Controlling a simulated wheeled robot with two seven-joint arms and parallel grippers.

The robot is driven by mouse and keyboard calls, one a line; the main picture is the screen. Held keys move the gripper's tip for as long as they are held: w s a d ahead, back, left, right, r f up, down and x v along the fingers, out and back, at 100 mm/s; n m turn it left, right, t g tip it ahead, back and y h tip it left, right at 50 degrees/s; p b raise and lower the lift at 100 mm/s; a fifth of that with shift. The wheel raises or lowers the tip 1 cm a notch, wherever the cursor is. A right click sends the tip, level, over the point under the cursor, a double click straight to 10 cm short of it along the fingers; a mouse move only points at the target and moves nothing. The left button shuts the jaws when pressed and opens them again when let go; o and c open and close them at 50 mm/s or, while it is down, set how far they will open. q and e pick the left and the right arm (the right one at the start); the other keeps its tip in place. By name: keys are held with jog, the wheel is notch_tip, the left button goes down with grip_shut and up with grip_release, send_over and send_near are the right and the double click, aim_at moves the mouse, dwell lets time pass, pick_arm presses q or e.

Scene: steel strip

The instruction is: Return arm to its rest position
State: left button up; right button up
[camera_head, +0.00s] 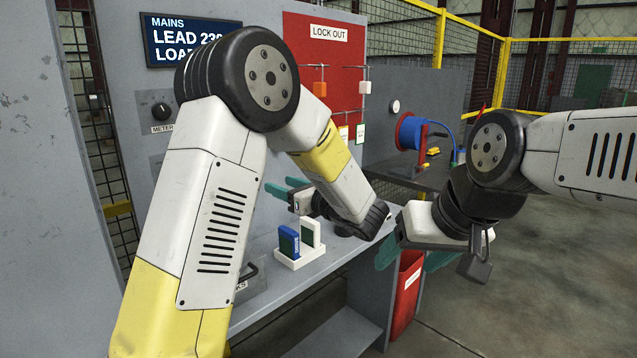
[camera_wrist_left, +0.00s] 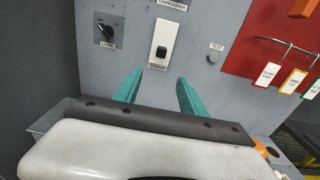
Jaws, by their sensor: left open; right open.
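My left gripper (camera_head: 279,186) reaches in front of the grey panel, above the bench. Its two teal fingers are apart with nothing between them. In the left wrist view the open fingers (camera_wrist_left: 160,77) point at the panel, below a white rocker switch (camera_wrist_left: 163,43). I cannot tell whether they touch the panel.
A white holder (camera_head: 296,261) with a blue and a white item stands on the bench (camera_head: 262,313) below my left arm. A red lockout board (camera_head: 335,75) with hooks and tags is on the panel. A dark knob (camera_wrist_left: 106,32) sits left of the switch.

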pick_arm(q)
jog(key=s+a+n+g, duration=0.5)
jog(key=s+a+n, duration=0.15)
jog(key=a, duration=0.35)
jog(key=s+a+f+n+g+h, duration=0.2)
jog(key=s+n+h, duration=0.15)
jog(key=s, duration=0.35)
jog(key=s+a+f+n+g+h, duration=0.1)
jog(key=s+a+n+g+h, duration=0.1)
jog(key=s+a+n+g, duration=0.3)
jog(key=s+d+r+n+t+h, duration=0.2)
jog(key=s+d+n+t+h, duration=0.3)
jog(key=s+d+n+h, duration=0.4)
jog(key=shift+s+d+n+t, duration=0.4)
jog(key=shift+s+d+n, duration=0.4)
jog(key=shift+d+n, duration=0.25)
jog(key=shift+a+r+h, duration=0.1)
jog(key=shift+h, duration=0.15)
dwell(0.9)
